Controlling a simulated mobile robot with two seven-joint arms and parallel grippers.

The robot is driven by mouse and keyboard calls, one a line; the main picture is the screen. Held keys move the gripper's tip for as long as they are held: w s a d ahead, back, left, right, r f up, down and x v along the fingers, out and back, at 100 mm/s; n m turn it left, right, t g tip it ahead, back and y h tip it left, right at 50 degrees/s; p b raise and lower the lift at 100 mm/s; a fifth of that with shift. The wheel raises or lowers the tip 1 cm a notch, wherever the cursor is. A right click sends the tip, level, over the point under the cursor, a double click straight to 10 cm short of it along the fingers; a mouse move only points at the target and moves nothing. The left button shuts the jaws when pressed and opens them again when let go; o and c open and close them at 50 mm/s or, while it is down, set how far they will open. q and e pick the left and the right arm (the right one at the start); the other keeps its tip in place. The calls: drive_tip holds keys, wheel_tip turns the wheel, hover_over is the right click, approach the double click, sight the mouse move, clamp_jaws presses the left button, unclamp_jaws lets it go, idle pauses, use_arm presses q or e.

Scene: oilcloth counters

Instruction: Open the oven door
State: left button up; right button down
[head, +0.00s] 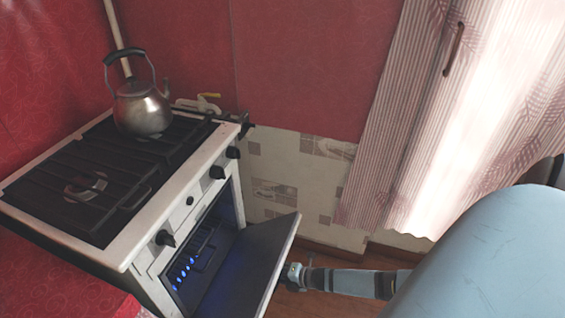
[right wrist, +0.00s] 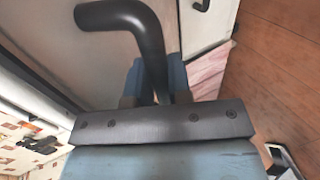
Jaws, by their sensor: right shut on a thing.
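The white oven (head: 150,262) stands at the left in the head view, with dark knobs on its front. Its door (head: 252,262) is partly open and stands out from the front; the dark inside shows blue lights. My right gripper (head: 292,275) is at the outer side of the door, near its edge. In the right wrist view the dark, bent door handle (right wrist: 148,35) passes between the fingers of my right gripper (right wrist: 154,80), which is shut on it. The exact finger contact is partly hidden. My left gripper is not in view.
A metal kettle (head: 143,108) stands on the black hob grates (head: 80,195). A striped curtain (head: 400,130) hangs at the right. Tiled wall (head: 275,165) lies behind the door. Wooden floor (head: 325,305) shows below my arm.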

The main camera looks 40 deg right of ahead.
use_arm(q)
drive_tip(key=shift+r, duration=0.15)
use_arm(e)
drive_tip(key=shift+w+a+r, duration=0.1)
drive_tip(key=shift+w+r, duration=0.15)
drive_tip(key=shift+r, duration=0.1)
drive_tip(key=c, duration=1.1)
unclamp_jaws()
drive_tip(key=shift+o, duration=0.2)
